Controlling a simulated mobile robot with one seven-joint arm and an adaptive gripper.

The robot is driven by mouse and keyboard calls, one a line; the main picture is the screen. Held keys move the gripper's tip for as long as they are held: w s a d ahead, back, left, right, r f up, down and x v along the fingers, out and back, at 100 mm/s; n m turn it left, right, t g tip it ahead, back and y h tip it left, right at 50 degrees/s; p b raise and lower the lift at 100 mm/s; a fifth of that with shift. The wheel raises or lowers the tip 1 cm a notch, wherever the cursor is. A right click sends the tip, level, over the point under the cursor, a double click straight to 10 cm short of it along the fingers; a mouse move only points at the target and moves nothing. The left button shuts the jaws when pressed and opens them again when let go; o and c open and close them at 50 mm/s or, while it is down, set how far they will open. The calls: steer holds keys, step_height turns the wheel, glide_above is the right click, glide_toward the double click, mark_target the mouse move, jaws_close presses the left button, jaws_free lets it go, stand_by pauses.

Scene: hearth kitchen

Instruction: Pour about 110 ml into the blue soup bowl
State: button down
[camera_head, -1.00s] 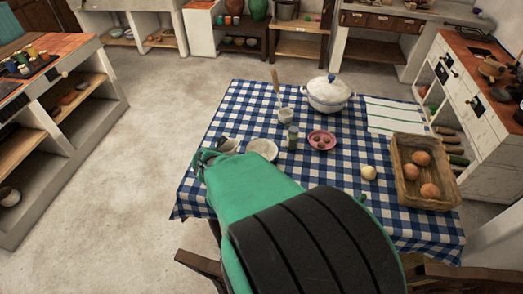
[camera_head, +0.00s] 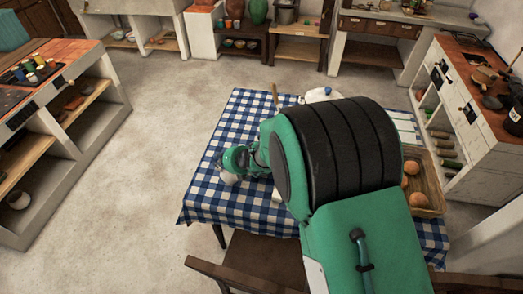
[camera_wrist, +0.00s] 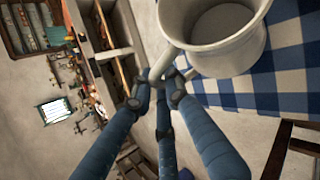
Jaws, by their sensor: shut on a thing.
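My gripper (camera_wrist: 164,84) is shut on the handle of a white jug (camera_wrist: 232,52) in the wrist view. The jug's mouth faces the camera and its inside looks pale; I cannot tell whether liquid is in it. In the head view my gripper (camera_head: 240,160) is at the left part of the table, with the white jug (camera_head: 228,179) just below it. I cannot tell whether the jug touches the cloth. I cannot make out a blue soup bowl in either view; my arm hides much of the tabletop.
The table has a blue-and-white checked cloth (camera_head: 210,200). A white pot (camera_head: 320,94) is partly hidden at the back. A wooden chair (camera_head: 262,262) is at the near edge. Open floor lies left.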

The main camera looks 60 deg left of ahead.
steer(key=shift+w+a+r, duration=0.1)
steer(key=shift+w+r, duration=0.05)
steer(key=shift+w, duration=0.25)
steer(key=shift+r+g+p, duration=0.1)
steer(key=shift+g+p, duration=0.2)
steer(key=shift+w+m+g+p, duration=0.3)
steer(key=shift+w+p, duration=0.2)
steer(key=shift+w, duration=0.1)
steer(key=shift+w+r+g+y+p, duration=0.2)
steer(key=shift+w+g+y+p, duration=0.05)
steer(key=shift+g+y+p, duration=0.1)
steer(key=shift+w+f+m, duration=0.1)
steer(key=shift+w+m, duration=0.1)
steer(key=shift+m, duration=0.1)
steer(key=shift+w+d+r+m+g+p, duration=0.2)
steer(key=shift+w+r+m+g+p, duration=0.2)
steer(key=shift+w+r+g+p, duration=0.35)
steer(key=shift+w+d+r+m+g+y+b, duration=0.1)
steer(key=shift+w+r+m+g+y+b, duration=0.2)
steer(key=shift+w+r+m+g+y, duration=0.15)
steer(key=shift+w, duration=0.1)
